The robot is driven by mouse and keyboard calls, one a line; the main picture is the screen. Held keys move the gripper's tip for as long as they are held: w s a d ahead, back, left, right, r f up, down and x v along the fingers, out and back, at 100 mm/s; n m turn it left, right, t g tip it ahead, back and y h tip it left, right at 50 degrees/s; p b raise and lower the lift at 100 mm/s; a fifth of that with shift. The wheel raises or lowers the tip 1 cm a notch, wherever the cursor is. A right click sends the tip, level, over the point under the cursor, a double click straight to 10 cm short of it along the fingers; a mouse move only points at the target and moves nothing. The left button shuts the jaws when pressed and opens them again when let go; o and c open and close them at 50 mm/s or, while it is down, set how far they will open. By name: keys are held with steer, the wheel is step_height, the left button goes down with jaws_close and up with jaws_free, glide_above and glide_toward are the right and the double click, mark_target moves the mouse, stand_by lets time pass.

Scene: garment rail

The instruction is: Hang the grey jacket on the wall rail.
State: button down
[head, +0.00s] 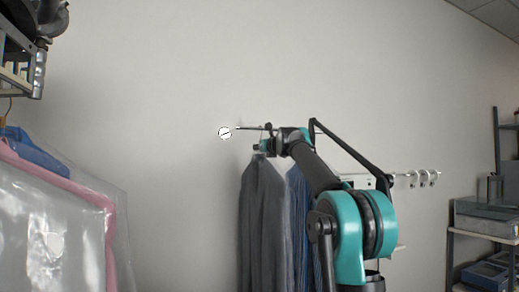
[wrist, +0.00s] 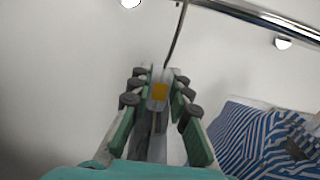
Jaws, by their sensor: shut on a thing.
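The grey jacket (head: 262,220) hangs below my gripper (head: 268,146) in the head view, partly covered by my arm. In the wrist view my gripper (wrist: 157,92) is shut on the jacket's hanger, with a small orange patch between the fingers. The thin dark hanger hook (wrist: 174,42) rises from the fingers to the top edge, close to the wall rail (wrist: 265,17). I cannot tell whether the hook is over the rail. In the head view the wall rail (head: 250,128) shows beside my gripper; its middle is hidden behind my arm.
A blue striped garment (wrist: 255,140) hangs close to the right of my gripper. Plastic-covered clothes (head: 55,225) hang at the left. A shelf unit (head: 485,222) stands at the right. Bare wall (head: 170,130) lies left of the jacket.

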steer(key=c, duration=1.3)
jaws_free()
steer(key=shift+c, duration=0.2)
steer(key=v, duration=1.2)
steer(key=shift+r, duration=0.1)
steer(key=shift+o, duration=1.1)
steer(key=v, duration=1.3)
